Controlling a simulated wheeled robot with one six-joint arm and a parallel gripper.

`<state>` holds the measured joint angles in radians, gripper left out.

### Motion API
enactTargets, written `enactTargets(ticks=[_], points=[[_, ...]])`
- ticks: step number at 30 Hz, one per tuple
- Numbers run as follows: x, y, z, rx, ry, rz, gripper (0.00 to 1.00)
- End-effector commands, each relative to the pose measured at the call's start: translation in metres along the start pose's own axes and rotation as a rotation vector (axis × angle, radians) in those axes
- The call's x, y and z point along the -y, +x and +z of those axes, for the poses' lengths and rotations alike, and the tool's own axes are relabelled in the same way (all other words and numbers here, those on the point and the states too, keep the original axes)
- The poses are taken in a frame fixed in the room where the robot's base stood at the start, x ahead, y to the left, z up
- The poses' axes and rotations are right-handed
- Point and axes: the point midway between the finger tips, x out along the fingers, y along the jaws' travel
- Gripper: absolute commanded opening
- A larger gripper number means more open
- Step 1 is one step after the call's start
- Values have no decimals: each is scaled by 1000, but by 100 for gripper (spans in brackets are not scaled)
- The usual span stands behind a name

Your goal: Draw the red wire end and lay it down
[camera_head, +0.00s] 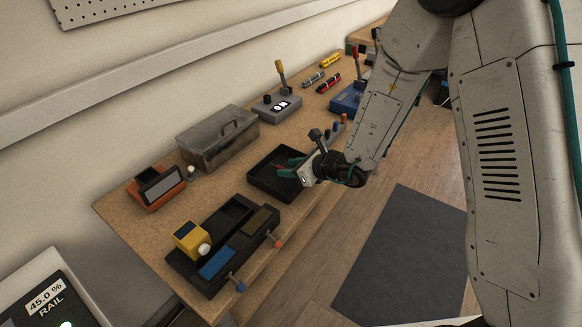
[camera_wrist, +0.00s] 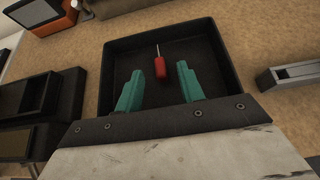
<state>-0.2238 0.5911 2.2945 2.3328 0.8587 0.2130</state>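The red wire end (camera_wrist: 160,68), a short red sleeve with a thin silver pin, is in the black tray (camera_wrist: 215,45), pin pointing away from my gripper. The tray also shows in the head view (camera_head: 262,186). My gripper (camera_wrist: 160,75) has two teal fingers, which are apart, one on each side of the red piece with a gap to both. In the head view my gripper (camera_head: 290,167) is over the tray. I cannot tell how high the red piece is above the tray floor.
A black fixture (camera_head: 211,285) with a yellow block (camera_head: 188,238) stands at the bench front. Behind are an orange device (camera_head: 145,198), a grey toolbox (camera_head: 215,146) and a grey lever box (camera_head: 285,108). The bench between the orange device and the tray is fairly clear.

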Motion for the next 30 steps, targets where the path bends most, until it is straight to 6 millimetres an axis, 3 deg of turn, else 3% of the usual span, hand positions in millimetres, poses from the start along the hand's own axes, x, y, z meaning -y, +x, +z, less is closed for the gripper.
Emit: enactTargets(ticks=[8, 21, 30], points=[[0, -4, 0, 0, 0, -1, 38], [1, -69, 0, 0, 0, -2, 38], [0, -78, 0, -1, 0, 1, 38]])
